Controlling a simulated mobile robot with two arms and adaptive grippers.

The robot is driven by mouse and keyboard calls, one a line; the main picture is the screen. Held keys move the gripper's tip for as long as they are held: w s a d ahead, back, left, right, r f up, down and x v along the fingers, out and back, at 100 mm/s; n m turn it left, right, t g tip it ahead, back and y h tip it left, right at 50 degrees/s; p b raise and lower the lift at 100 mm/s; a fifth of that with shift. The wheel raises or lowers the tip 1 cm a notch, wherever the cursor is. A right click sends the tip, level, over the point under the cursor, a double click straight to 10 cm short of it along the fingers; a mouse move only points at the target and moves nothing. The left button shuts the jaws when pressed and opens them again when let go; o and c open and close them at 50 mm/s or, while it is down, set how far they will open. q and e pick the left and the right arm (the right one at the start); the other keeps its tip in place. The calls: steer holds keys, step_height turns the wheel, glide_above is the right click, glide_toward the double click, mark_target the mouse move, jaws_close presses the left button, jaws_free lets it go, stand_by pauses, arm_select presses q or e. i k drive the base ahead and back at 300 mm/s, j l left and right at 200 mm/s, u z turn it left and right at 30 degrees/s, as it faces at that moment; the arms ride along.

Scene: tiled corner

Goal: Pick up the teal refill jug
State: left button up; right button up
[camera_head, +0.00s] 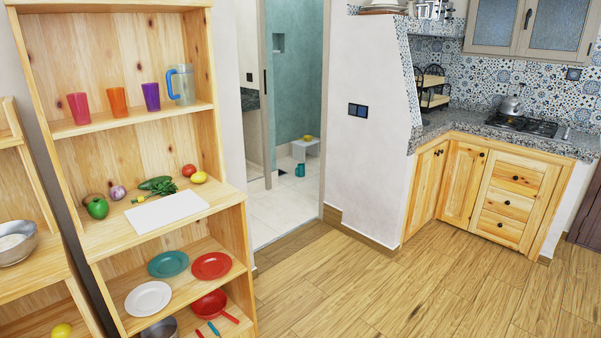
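A small teal jug-like container (300,170) stands on the white tiled floor of the side room, seen through the doorway. It is next to a small white stool (308,147) and is too small to make out in detail. A different, clear pitcher with a blue handle (183,86) stands on the upper shelf of the wooden unit. Neither of my grippers is in view.
The open doorway (290,225) lies between the wooden shelf unit (160,118) and a white wall. Cups, vegetables, a white board (168,211) and plates fill the shelves. Wooden kitchen cabinets (465,185) stand at right. The wood floor (400,295) in front is clear.

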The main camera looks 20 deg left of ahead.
mark_target(299, 170)
steer(key=i+j+u, duration=0.15)
steer(key=i, duration=0.35)
steer(key=i+j+u, duration=0.15)
steer(key=i, duration=0.4)
steer(key=i+z, duration=0.35)
steer(key=i, duration=0.6)
steer(key=i+j+z, duration=0.1)
steer(key=i+z, duration=0.25)
steer(key=i, duration=0.55)
steer(key=i+j+u, duration=0.1)
steer(key=i+u, duration=0.35)
steer(key=i, duration=0.25)
steer(key=i+l+u, duration=0.15)
steer(key=i+u, duration=0.3)
steer(key=i, duration=0.2)
steer(key=i+j+z, duration=0.35)
steer(key=i+j, duration=1.05)
steer(key=j, duration=0.2)
steer(key=i+j+z, duration=0.1)
steer(key=j, duration=0.25)
